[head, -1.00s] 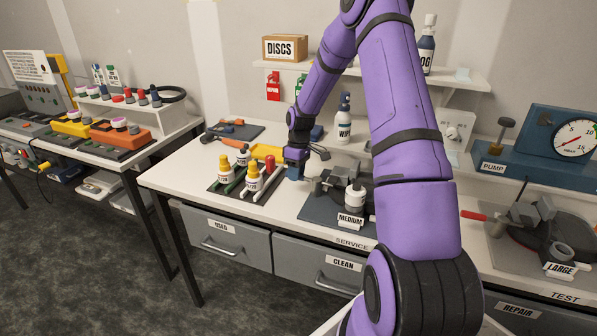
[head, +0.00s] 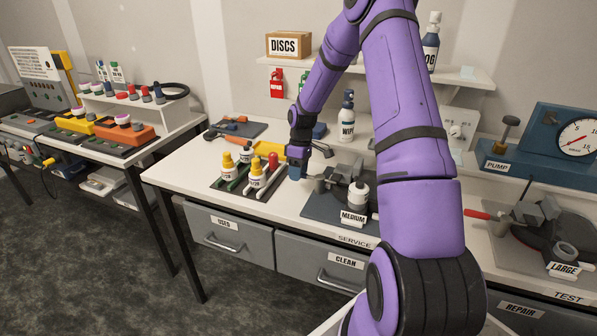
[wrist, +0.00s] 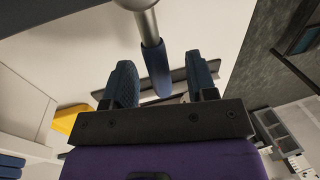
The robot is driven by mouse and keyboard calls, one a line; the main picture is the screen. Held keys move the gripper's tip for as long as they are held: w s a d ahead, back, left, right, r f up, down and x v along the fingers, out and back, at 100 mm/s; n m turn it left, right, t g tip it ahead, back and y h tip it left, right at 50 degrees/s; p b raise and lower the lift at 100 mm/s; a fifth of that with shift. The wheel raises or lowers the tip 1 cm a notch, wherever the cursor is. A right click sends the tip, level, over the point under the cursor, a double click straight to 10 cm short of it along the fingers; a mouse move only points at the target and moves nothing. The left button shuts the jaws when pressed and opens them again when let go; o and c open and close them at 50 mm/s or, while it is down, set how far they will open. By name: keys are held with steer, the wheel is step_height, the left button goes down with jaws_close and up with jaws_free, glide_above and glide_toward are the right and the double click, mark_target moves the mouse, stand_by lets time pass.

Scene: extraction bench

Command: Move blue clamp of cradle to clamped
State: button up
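The cradle marked MEDIUM (head: 322,207) sits on the service bench, with a white-topped cylinder (head: 358,194) in it. In the wrist view, the blue grip of its clamp lever (wrist: 155,68) on a metal rod (wrist: 147,22) reaches between the fingers of my gripper (wrist: 161,82). A gap shows on each side of the grip, so my gripper looks open around it, not closed on it. In the head view, my gripper (head: 297,172) is low at the left side of the cradle, where the lever end is small and partly hidden. The exact clamp position is hard to tell.
A dark tray (head: 226,188) with yellow-capped bottles (head: 257,174) and a red-topped item (head: 273,162) stands close left of my gripper. A WIPE bottle (head: 347,125) stands behind. A second cradle marked LARGE (head: 520,255), with a red lever (head: 477,214), is at right.

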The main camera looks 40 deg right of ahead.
steer(key=shift+r, duration=0.1)
step_height(320, 180, up, 10)
steer(key=w+d, duration=0.1)
steer(key=shift+d+r, duration=0.2)
steer(key=shift+d, duration=0.2)
steer(key=shift+w, duration=0.1)
stand_by(0.3)
steer(key=s+a+r+m+t+h, duration=0.1)
steer(key=s+a+r, duration=0.55)
steer(key=r, duration=0.25)
steer(key=s+a+r+m+t+h, duration=0.1)
steer(key=s+a+r+m, duration=0.1)
steer(key=s+a+r, duration=0.6)
steer(key=s+a+r+m+t, duration=0.1)
steer(key=s+a+r+t, duration=0.1)
steer(key=s, duration=0.7)
steer(key=s+a+r+m+t, duration=0.2)
steer(key=s+a+r, duration=0.2)
steer(key=s, duration=0.6)
steer(key=shift+a+r, duration=0.2)
steer(key=shift+a, duration=0.55)
